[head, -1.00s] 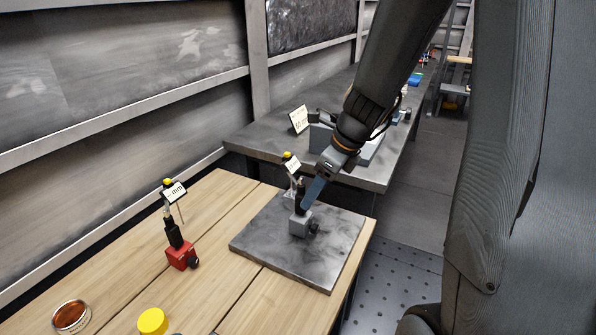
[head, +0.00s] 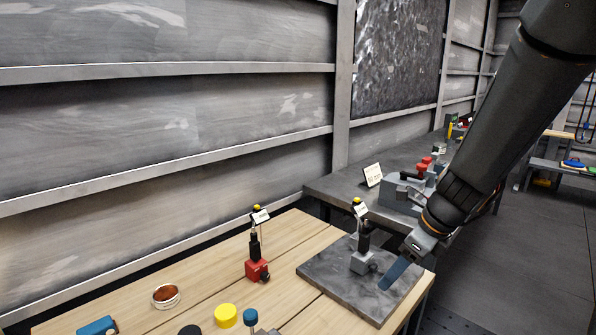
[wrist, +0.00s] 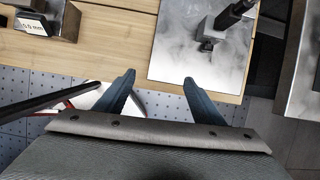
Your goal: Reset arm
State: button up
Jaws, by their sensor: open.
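My gripper (head: 394,274) hangs over the front right part of the grey surface plate (head: 329,269), to the right of the grey-based indicator stand (head: 361,260). In the wrist view my gripper (wrist: 158,88) has its two blue fingers wide apart with nothing between them. The grey-based stand (wrist: 212,30) stands upright on the plate (wrist: 188,62), apart from the fingers. A red-based indicator stand (head: 257,268) stands on the wooden bench to the left.
On the wooden bench (head: 205,287) are a copper-coloured dish (head: 166,296), a yellow-topped item (head: 226,315) and a blue item (head: 98,326). A dark table (head: 335,190) behind holds a sign (head: 372,175) and red-topped parts. Perforated floor (wrist: 60,95) lies below the bench edge.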

jog(key=s+a+f+n+g+h, duration=0.1)
jog(key=s+n, duration=0.5)
jog(key=n, duration=0.7)
jog(key=s+a+f+n+g+h, duration=0.1)
jog(key=s+a+n+h, duration=0.1)
jog(key=s+n, duration=0.5)
jog(key=n, duration=0.6)
jog(key=shift+n, duration=0.4)
jog(key=shift+a+f, duration=0.1)
